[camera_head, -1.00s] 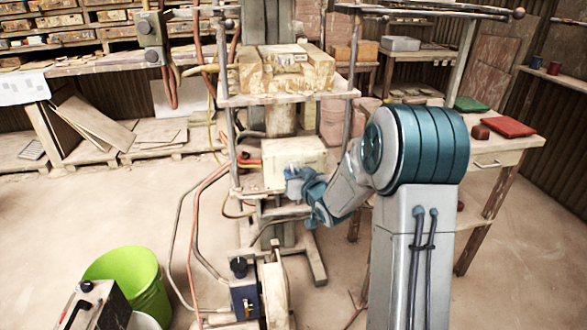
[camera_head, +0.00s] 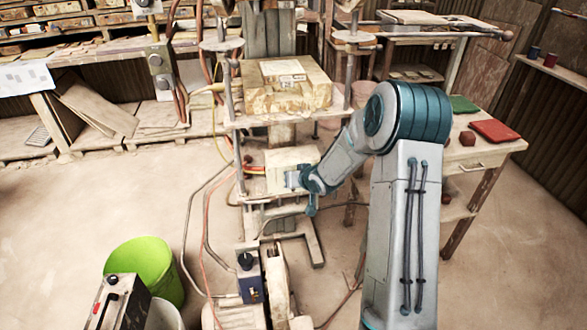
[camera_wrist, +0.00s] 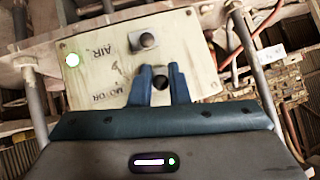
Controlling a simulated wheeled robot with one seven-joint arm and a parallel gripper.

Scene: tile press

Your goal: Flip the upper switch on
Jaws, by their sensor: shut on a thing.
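A cream control panel (camera_wrist: 105,72) fills the upper middle of the wrist view.
The press shelf (camera_head: 240,120) with a stone-like block (camera_head: 284,90) is above the panel. Hoses hang left of the press. A green bucket (camera_head: 146,268) stands at lower left. A table (camera_head: 470,158) with a red item (camera_head: 499,131) is at right.

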